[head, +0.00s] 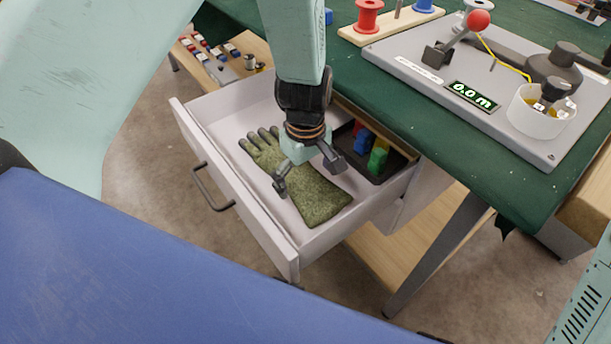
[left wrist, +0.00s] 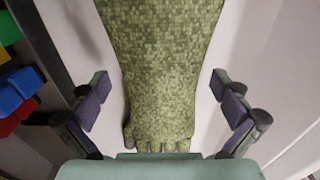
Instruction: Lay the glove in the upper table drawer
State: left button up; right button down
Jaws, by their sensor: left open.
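The green speckled glove (head: 315,200) lies flat in the open upper table drawer (head: 232,190), its fingers toward the back left and its cuff toward the front right. My left gripper (head: 308,178) is over the drawer, above the middle of the glove, and partly hides it. In the left wrist view the glove (left wrist: 162,75) lies between the spread fingers of my left gripper (left wrist: 165,112), with pale drawer floor showing on both sides. The fingers are apart from it and hold nothing. My right gripper is not in view.
A dark tray (head: 385,166) with coloured blocks sits in the drawer beside the glove. The green-topped table (head: 400,95) carries a grey measuring device (head: 480,85) with a white cup. A wooden shelf (head: 420,235) is below. The drawer's handle (head: 212,190) faces left.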

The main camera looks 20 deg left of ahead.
pick_arm(q)
jog(key=shift+r, duration=0.15)
notch_tip(320, 180, up, 12)
jog(key=p, duration=0.4)
jog(key=shift+p, duration=0.4)
